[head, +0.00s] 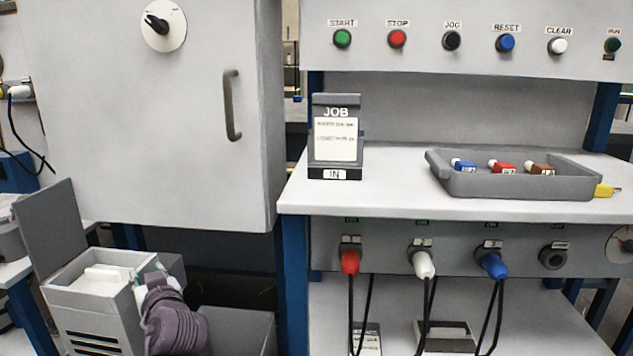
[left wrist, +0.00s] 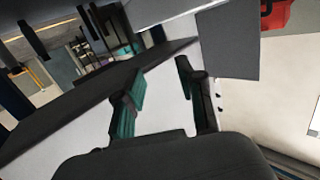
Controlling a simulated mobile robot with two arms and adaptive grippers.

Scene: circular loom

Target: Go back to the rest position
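My left gripper (head: 158,278) is low at the left of the head view, at the right side of an open grey box (head: 95,308). Whether it touches the box cannot be told. In the left wrist view the two green-padded fingers of my left gripper (left wrist: 160,72) stand apart, with nothing held between them. My right gripper does not show in either view.
A grey cabinet (head: 130,130) with a handle (head: 231,105) stands above the box. The box's lid (head: 50,228) is raised. To the right, a white shelf (head: 390,190) carries a JOB stand (head: 336,138) and a grey tray (head: 510,184). Plugged cables hang below.

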